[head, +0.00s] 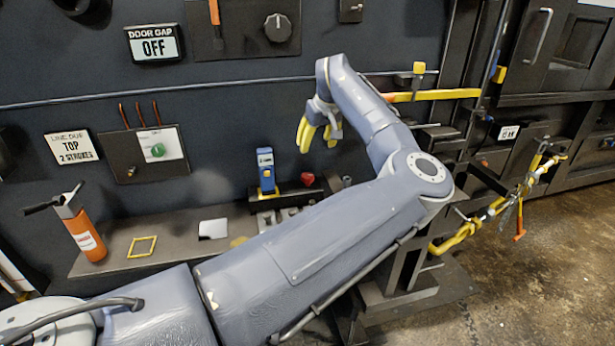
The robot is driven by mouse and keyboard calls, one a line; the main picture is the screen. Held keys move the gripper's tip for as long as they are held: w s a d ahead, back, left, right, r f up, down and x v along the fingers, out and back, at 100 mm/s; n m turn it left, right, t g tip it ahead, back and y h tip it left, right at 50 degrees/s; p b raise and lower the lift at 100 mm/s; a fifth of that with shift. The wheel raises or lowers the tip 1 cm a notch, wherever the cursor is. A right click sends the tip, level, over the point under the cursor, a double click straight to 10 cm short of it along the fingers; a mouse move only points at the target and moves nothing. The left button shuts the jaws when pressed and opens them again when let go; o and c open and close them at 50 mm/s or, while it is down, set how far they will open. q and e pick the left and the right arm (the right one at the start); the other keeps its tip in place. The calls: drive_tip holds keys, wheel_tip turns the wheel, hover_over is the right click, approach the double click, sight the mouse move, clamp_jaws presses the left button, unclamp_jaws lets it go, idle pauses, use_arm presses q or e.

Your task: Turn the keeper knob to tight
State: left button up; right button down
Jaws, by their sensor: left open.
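A round black knob (278,28) sits on a grey wall plate (240,48) at the upper middle. A light pointer mark shows on it, pointing roughly upward. I see no readable label saying keeper or tight, so I cannot tell whether this is the keeper knob. My left gripper (317,138) has yellow fingers, is open and looks empty. It hangs below and to the right of the knob, apart from it, in front of the wall above the bench. My left arm crosses the lower middle and hides part of the bench. My right gripper is not in view.
The bench (110,262) holds an orange bottle jack (85,230), a blue device (266,170) and a red piece (307,179). A DOOR GAP display (154,44) reads OFF.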

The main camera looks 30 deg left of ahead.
sight(308, 175)
use_arm(q)
drive_tip(key=x, duration=1.7)
drive_tip(key=shift+s+f, duration=0.1)
drive_tip(key=shift+f, duration=0.1)
drive_tip(key=c, duration=1.2)
